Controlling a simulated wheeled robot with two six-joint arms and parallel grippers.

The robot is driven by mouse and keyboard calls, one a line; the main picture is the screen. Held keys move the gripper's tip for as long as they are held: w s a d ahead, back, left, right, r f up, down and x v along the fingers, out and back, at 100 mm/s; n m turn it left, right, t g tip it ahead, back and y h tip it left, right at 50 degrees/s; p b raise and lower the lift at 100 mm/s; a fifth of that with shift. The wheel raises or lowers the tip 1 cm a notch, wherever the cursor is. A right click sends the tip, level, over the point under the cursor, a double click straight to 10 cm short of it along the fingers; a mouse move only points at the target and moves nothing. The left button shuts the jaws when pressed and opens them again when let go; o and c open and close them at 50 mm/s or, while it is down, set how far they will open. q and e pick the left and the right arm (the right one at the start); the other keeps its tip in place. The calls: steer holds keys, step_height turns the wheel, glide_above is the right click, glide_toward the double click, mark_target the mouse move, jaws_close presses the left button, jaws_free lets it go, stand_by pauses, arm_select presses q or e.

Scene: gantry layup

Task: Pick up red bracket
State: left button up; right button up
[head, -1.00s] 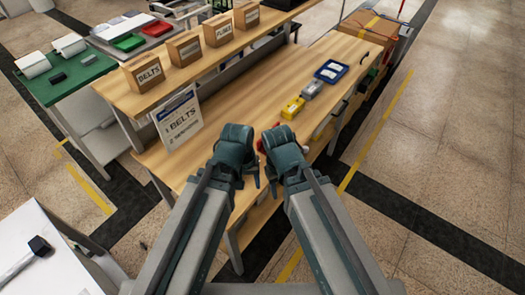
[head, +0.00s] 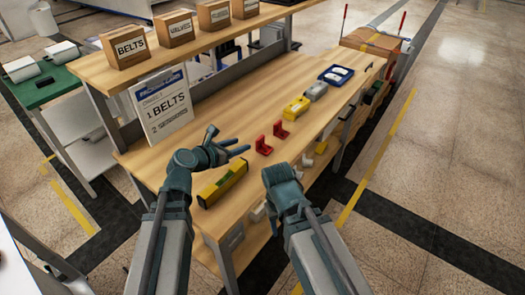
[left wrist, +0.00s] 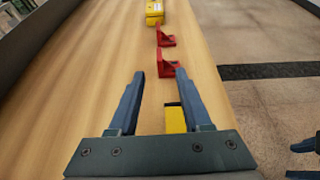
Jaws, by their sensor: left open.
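Two red brackets stand in a row on the wooden bench. The nearer red bracket (head: 264,146) also shows in the left wrist view (left wrist: 168,64). The farther red bracket (head: 280,130) sits just behind it and also shows in the left wrist view (left wrist: 165,39). My left gripper (head: 243,146) is open and empty above the bench, short of the nearer bracket, with its fingers pointing toward it. In the left wrist view its fingers (left wrist: 157,75) are spread wide. My right gripper (head: 280,172) is beside the bench's front edge; its fingers are hidden.
A yellow spirit level (head: 222,184) lies on the bench below my left gripper. A yellow box (head: 296,107), a grey box (head: 315,90) and a blue tray (head: 335,75) stand beyond the brackets. A sign (head: 160,103) and a shelf with boxes (head: 190,44) line the back.

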mark_target(260, 138)
arm_select(q)
steer(key=b+x, duration=0.3)
steer(key=x, duration=0.5)
steer(key=shift+a+f, duration=0.1)
steer(key=shift+w+d, duration=0.25)
steer(key=shift+f, duration=0.1)
steer(key=b+x, duration=0.2)
steer(key=x, duration=0.3)
steer(key=shift+w+a+f+b, duration=0.1)
steer(key=shift+w+f+b, duration=0.05)
steer(key=shift+f+b, duration=0.15)
steer(key=shift+r, duration=0.15)
jaws_close()
stand_by(0.6)
